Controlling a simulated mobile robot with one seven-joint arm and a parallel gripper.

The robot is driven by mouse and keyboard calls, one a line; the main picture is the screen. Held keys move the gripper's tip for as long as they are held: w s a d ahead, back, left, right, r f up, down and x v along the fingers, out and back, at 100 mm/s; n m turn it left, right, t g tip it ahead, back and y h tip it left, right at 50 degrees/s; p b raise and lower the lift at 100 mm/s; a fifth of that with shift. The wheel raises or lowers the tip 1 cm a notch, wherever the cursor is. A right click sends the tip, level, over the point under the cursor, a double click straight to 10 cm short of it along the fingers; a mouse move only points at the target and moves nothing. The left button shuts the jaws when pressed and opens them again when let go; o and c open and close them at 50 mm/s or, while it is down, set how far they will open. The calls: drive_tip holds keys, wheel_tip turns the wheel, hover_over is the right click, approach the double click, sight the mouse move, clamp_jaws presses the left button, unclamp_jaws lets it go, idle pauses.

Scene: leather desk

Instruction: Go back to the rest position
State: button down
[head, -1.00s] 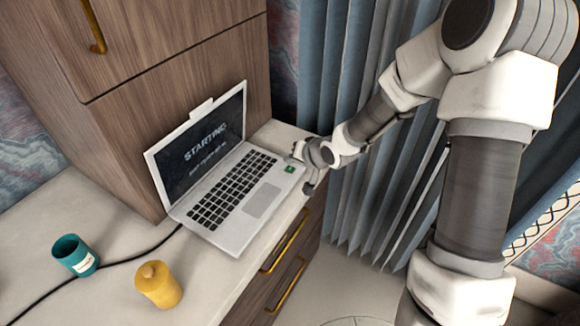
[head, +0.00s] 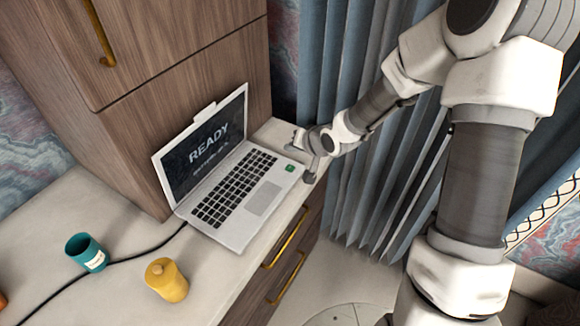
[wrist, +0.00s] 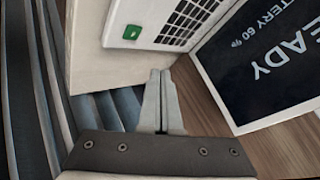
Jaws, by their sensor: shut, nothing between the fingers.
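My gripper (head: 306,161) is at the right end of the desk, beside the right edge of the open laptop (head: 262,200). Its two fingers are closed together with nothing between them, as the wrist view shows (wrist: 160,88). The laptop's screen (head: 208,146) reads "READY" in the head view. In the wrist view, part of the screen (wrist: 270,60) also shows "BATTERY 60 %". A green button (head: 290,168) sits at the keyboard's corner near my gripper, and it also shows in the wrist view (wrist: 132,32). The fingers appear apart from the button.
A teal cup (head: 86,252) and a yellow lidded jar (head: 166,280) stand on the desk (head: 120,225) at left. A black cable (head: 150,250) runs to the laptop. A wooden cabinet (head: 180,50) rises behind. Blue curtains (head: 345,70) hang close behind my arm.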

drive_tip(key=s+d+r+n+h+p, duration=0.1)
drive_tip(key=s+d+r+h+p, duration=0.15)
drive_tip(key=s+d+r, duration=0.45)
drive_tip(key=s+d+r+n+h+p, duration=0.1)
drive_tip(key=s+d+r+h, duration=0.2)
drive_tip(key=r, duration=0.8)
drive_tip(key=s+r+g+p, duration=0.1)
drive_tip(key=s+r, duration=0.4)
drive_tip(key=s, duration=0.4)
drive_tip(key=s+r+g+p, duration=0.1)
drive_tip(key=s+r, duration=0.4)
drive_tip(key=s, duration=0.5)
drive_tip(key=shift+d+r+n+y+p, duration=0.2)
drive_tip(key=shift+d+n+y+p, duration=0.1)
drive_tip(key=shift+d+y+p, duration=0.05)
